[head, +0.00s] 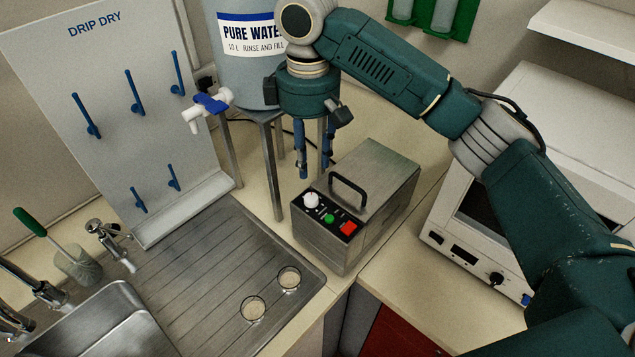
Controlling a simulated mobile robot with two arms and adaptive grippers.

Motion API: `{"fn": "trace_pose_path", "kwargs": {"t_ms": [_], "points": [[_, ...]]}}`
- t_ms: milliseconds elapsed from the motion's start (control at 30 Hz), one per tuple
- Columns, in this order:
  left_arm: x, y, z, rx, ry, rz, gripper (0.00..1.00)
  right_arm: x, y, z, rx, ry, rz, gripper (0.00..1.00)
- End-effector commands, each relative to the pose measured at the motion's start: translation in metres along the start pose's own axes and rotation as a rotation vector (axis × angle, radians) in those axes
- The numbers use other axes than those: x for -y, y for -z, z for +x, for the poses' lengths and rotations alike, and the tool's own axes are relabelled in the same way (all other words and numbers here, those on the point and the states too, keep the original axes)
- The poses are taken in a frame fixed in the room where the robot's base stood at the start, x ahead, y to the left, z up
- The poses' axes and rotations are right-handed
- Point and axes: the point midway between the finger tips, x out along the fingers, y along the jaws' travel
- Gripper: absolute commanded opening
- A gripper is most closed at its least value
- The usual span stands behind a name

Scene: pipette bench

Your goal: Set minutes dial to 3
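A steel box (371,195) with a top handle stands on the counter at the centre. Its black front panel bears a white dial (312,200), a green button (328,218) and a red switch (348,228). The dial's markings are too small to read. My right gripper (314,170) points down, behind and above the dial from this view. Its two blue fingers are apart with nothing held between them, and they appear clear of the dial. My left gripper is not in view.
A water container (243,85) on a metal stand (277,165) is close behind my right gripper. A white appliance (450,230) with a black knob (495,279) stands right. Two glass dishes (253,308) rest on the drainboard (215,275). A drip-dry board (105,100) stands left.

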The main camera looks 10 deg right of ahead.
Motion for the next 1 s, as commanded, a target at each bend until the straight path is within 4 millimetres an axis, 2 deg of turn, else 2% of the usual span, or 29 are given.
{"fn": "trace_pose_path", "kwargs": {"t_ms": [167, 600, 800, 1000], "points": [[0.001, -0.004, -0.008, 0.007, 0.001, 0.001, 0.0, 0.0, -0.001, 0.015, 0.004, 0.002, 0.002, 0.33], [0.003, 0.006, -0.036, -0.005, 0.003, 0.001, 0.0, 0.0, -0.001, 0.091, 0.002, 0.0, 0.001, 0.33], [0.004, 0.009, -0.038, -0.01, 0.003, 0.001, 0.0, -0.001, 0.0, 0.105, -0.001, -0.002, 0.0, 0.33], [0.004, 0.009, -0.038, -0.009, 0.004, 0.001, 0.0, -0.001, 0.0, 0.106, -0.001, -0.002, 0.0, 0.33]]}}
